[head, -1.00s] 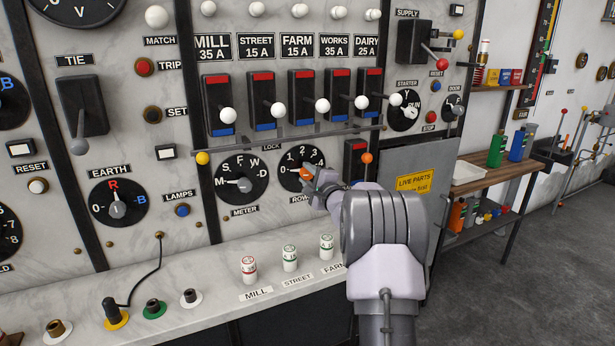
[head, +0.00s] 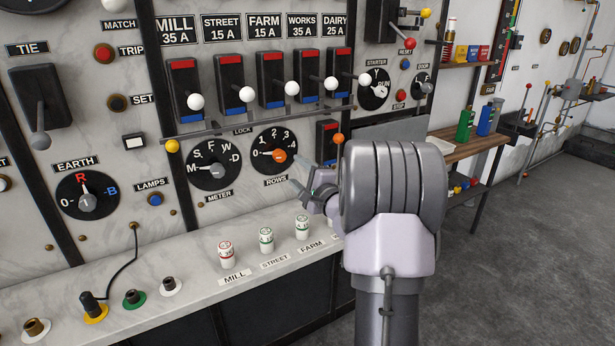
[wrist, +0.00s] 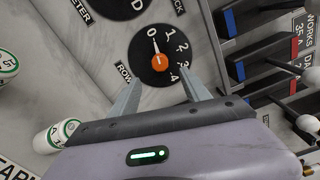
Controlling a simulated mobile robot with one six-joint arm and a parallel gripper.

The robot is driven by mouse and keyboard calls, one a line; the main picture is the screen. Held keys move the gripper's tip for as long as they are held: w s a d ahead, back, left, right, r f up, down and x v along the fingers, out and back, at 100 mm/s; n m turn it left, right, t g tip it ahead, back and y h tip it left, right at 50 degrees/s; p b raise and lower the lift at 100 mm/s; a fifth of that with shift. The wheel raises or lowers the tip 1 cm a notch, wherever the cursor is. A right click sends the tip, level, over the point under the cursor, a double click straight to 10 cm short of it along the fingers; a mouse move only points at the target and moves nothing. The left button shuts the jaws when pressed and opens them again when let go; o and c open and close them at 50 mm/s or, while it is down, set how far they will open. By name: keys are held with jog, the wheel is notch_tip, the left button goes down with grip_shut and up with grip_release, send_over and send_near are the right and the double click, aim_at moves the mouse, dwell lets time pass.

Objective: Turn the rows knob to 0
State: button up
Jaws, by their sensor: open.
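The rows knob is orange (head: 280,155) on a round black dial (head: 264,141) marked 0 to 4, above the ROWS label. In the wrist view the orange knob (wrist: 160,64) has a white pointer that lines up with the 0. My gripper (head: 301,178) is open and empty, to the lower right of the dial and apart from the knob. In the wrist view its two fingers (wrist: 159,80) stand either side below the knob, with clear space between them and nothing held.
The METER dial (head: 213,164) is left of the rows dial. White fuse plugs (head: 265,240) stand on the ledge below.

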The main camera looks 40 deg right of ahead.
jog(key=v, duration=0.6)
jog(key=shift+p, duration=0.3)
jog(key=shift+w, duration=0.1)
